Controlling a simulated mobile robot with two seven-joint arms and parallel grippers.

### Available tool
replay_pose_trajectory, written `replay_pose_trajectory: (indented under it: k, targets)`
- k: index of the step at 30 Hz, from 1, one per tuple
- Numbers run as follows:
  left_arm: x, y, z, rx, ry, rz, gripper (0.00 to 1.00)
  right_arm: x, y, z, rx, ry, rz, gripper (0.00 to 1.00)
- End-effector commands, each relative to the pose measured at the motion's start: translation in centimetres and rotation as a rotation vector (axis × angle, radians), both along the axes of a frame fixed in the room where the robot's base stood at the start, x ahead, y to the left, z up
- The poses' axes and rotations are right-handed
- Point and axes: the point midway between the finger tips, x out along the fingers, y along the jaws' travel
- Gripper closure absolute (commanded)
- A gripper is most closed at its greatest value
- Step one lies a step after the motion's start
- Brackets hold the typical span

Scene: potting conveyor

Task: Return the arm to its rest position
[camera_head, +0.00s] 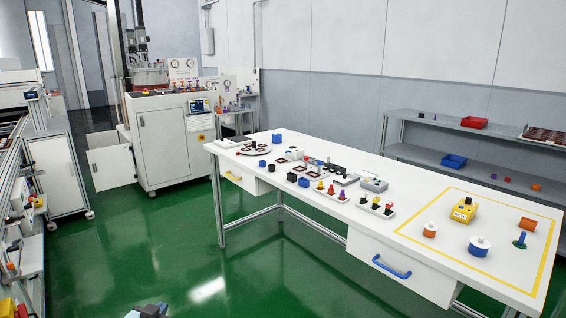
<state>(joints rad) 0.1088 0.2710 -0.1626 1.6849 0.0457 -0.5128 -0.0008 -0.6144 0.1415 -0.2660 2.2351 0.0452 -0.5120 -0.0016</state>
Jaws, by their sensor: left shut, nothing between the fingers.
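My left gripper (148,311) shows only as a small dark grey and blue piece at the bottom edge, left of centre. It is shut and empty, over the green floor and well apart from the white table. Most of it and its arm are cut off by the picture edge. My right gripper is not in view.
A white table (330,222) holds small parts, a yellow box (463,210) and a yellow-taped area. A white machine cabinet (172,140) stands at the back, its low door open. Benches line the left edge; a grey shelf (480,171) is behind. Green floor (150,235) is clear between.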

Motion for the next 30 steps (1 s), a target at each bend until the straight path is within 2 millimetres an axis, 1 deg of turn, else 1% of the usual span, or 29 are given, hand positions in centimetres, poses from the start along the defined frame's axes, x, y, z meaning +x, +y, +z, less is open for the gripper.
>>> replay_pose_trajectory:
  k: [1,2,3,5,6,9,12,15,22,23,24,30]
  targets:
    - [-3.2,-2.0,-3.0,-0.021,0.026,-0.025,1.00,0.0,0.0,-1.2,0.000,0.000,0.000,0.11]
    - [-5.0,-3.0,-4.1,-0.033,0.038,-0.038,1.00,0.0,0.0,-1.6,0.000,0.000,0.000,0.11]
    - [-7.4,-4.3,-5.3,-0.050,0.054,-0.055,1.00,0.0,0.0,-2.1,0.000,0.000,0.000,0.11]
    - [-11.2,-6.3,-7.0,-0.079,0.079,-0.078,1.00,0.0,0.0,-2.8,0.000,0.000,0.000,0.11]
    - [-13.5,-7.4,-7.8,-0.099,0.094,-0.091,1.00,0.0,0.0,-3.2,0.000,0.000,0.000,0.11]
    - [-18.6,-9.7,-9.1,-0.145,0.126,-0.114,1.00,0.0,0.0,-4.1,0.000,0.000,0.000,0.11]
    - [-22.6,-11.3,-9.6,-0.185,0.151,-0.128,1.00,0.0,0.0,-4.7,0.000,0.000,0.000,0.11]
    - [-25.9,-12.5,-9.7,-0.219,0.174,-0.135,1.00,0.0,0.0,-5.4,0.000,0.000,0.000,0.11]
    - [-32.1,-14.4,-9.3,-0.293,0.215,-0.140,1.00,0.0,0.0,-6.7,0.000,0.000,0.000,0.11]
    - [-31.7,-14.3,-7.6,-0.285,0.213,-0.139,1.00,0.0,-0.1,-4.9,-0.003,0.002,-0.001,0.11]
    - [-31.5,-14.2,-6.9,-0.281,0.214,-0.137,1.00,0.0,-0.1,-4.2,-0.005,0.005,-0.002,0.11]
    - [-31.6,-13.8,-4.3,-0.267,0.226,-0.130,1.00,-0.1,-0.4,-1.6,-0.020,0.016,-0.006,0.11]
